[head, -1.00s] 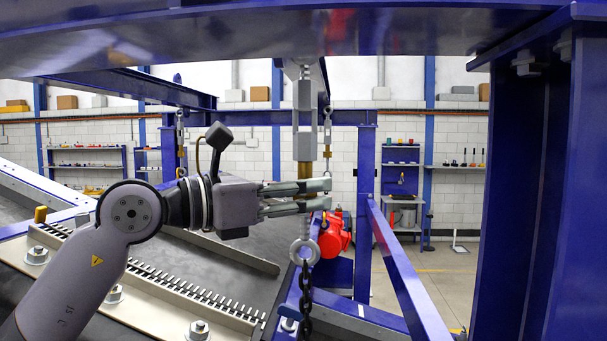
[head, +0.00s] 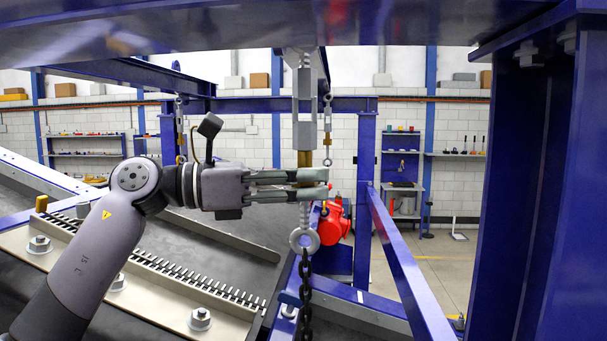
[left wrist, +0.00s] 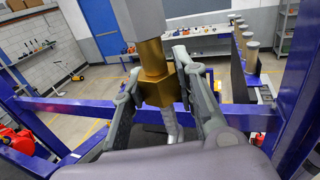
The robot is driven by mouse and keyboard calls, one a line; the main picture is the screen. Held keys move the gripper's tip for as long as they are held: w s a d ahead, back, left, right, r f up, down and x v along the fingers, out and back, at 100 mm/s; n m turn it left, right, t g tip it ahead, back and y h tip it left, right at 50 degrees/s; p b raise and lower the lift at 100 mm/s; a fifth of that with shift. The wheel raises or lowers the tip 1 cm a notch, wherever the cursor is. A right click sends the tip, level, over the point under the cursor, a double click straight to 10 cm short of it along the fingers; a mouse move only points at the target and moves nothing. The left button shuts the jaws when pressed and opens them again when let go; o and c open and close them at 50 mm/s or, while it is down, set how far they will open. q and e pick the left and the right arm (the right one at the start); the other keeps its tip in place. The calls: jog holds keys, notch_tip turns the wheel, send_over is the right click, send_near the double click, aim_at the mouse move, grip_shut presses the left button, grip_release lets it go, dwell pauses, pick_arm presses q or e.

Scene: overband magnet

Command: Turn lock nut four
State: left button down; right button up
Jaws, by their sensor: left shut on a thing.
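A hanging turnbuckle has a grey body (head: 305,100), a brass lock nut (head: 304,160) below it and a threaded rod ending in an eye (head: 304,240). My left gripper (head: 315,185) reaches in from the left, with its fingers level at the lower end of the brass part. In the left wrist view the square brass nut (left wrist: 158,86) sits between the two fingers of my left gripper (left wrist: 160,82), which is shut on it. The grey body (left wrist: 138,17) is above it there. The fingers partly hide the nut in the head view. My right gripper is not in view.
A chain (head: 305,285) hangs below the eye. A red device (head: 333,222) is behind it. A blue diagonal beam (head: 405,255) and a thick blue column (head: 525,190) stand to the right. A dark belt conveyor lies below.

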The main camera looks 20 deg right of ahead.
pick_arm(q)
jog(key=shift+m+g+y, duration=0.5)
jog(key=shift+m+g, duration=0.9)
jog(key=shift+g, duration=0.7)
jog(key=shift+f, duration=0.1)
jog(key=c, duration=1.2)
grip_release()
jog(key=shift+o, duration=0.2)
jog(key=v, duration=0.8)
